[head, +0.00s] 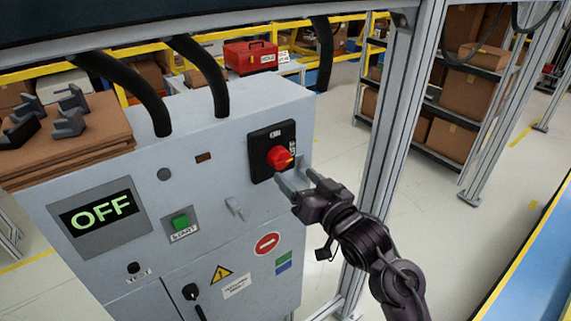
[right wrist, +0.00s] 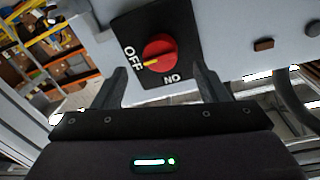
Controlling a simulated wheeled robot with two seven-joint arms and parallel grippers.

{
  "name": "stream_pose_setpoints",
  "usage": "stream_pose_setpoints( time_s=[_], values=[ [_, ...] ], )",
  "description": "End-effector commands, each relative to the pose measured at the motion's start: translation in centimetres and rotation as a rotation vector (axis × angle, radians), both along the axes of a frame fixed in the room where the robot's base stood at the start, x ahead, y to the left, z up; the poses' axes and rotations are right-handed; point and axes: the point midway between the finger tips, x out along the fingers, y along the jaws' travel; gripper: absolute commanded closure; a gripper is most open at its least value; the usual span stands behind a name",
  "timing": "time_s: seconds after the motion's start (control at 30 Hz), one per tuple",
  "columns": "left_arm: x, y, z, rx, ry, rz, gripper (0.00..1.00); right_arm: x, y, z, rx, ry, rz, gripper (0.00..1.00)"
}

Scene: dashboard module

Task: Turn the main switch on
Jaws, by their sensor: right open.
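The main switch (head: 279,157) is a red round knob with a yellow pointer on a black plate (head: 258,142), at the upper right of the grey cabinet front. In the right wrist view the knob (right wrist: 159,51) has its yellow pointer turned toward the OFF label; the ON label appears upside down below it. My right gripper (head: 290,174) is open and empty, just in front of the knob. In the right wrist view its fingers (right wrist: 161,78) stand apart, with the knob between and beyond their tips. The display (head: 97,216) reads OFF. My left gripper is not in view.
The cabinet front also has a green START button (head: 181,223), a small grey lever (head: 235,207) and a black handle (head: 191,293). A metal frame post (head: 390,120) stands right of the cabinet. Black hoses (head: 205,75) rise from its top. Cardboard with grey parts lies at left.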

Motion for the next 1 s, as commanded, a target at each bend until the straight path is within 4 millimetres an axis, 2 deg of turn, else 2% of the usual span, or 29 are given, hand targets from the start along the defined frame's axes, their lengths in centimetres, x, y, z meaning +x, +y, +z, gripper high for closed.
stream_pose_setpoints(
  time_s=[0.03,0.3,0.5,0.73,1.0],
  values=[
    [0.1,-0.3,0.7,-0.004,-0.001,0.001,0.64,0.8,0.6,0.4,0.002,0.000,0.001,0.33],
    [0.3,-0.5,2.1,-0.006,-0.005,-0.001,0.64,4.1,2.6,0.3,0.001,0.001,0.000,0.33],
    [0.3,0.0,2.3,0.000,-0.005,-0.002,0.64,4.9,3.2,0.0,0.000,0.000,0.001,0.33],
    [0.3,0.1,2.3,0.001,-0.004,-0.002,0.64,5.0,3.2,0.0,0.000,0.000,0.000,0.33],
    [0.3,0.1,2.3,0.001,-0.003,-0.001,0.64,5.0,3.2,0.0,-0.001,-0.001,0.000,0.67]
  ],
)
